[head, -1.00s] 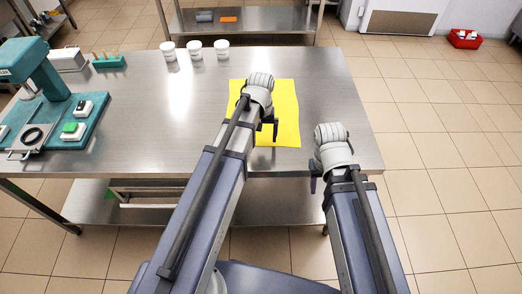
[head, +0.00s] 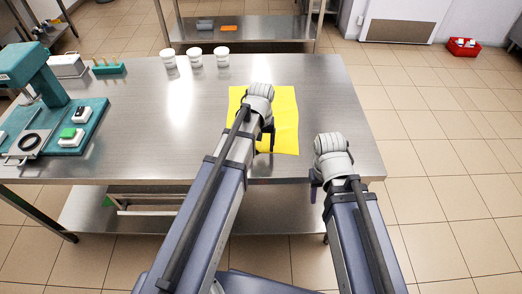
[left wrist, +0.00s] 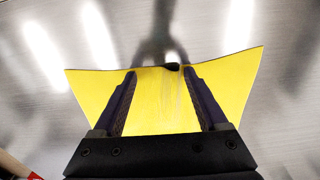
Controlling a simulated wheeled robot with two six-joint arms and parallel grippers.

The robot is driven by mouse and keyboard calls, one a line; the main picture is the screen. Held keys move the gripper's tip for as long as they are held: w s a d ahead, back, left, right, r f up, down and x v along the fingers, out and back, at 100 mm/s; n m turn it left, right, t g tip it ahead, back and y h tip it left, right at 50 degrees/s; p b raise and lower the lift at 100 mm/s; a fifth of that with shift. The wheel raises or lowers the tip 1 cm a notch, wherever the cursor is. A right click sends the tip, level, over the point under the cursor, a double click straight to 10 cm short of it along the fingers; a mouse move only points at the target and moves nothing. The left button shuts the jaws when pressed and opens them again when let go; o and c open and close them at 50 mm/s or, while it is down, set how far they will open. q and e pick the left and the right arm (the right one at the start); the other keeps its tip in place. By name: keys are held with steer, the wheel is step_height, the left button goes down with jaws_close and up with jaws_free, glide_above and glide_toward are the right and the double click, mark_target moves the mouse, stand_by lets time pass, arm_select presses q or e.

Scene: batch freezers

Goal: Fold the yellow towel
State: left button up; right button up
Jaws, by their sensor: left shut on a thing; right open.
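The yellow towel (head: 286,113) lies on the steel table near its front edge, right of the middle. My left arm covers part of it in the head view. My left gripper (head: 266,141) is over the towel, shut on it. In the left wrist view the towel (left wrist: 155,105) spreads behind and between the two fingers of this gripper (left wrist: 158,73), its far edge slightly bowed. The exact pinch is hard to see. My right gripper (head: 316,186) is open and empty, just off the table's front edge, right of the towel.
The steel table (head: 150,125) has free room left of the towel. Three white tubs (head: 195,57) stand at the back.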

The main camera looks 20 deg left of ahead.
arm_select(q)
jaws_close()
steer(key=w+a+r+p, duration=0.4)
steer(key=w+r+p, duration=1.1)
steer(key=w, duration=0.2)
steer(key=w+a+f+b, duration=0.1)
steer(key=w+f+b, duration=0.3)
steer(key=w, duration=0.1)
steer(key=w+a+f+b, duration=0.1)
steer(key=w+f+b, duration=0.4)
steer(key=w+a+f+b, duration=0.2)
steer(key=w+f+b, duration=0.2)
steer(key=w, duration=0.1)
steer(key=shift+w+a+f+b, duration=0.1)
steer(key=shift+w+f+b, duration=0.2)
steer(key=shift+f+b, duration=0.1)
steer(key=shift+o, duration=2.4)
jaws_free()
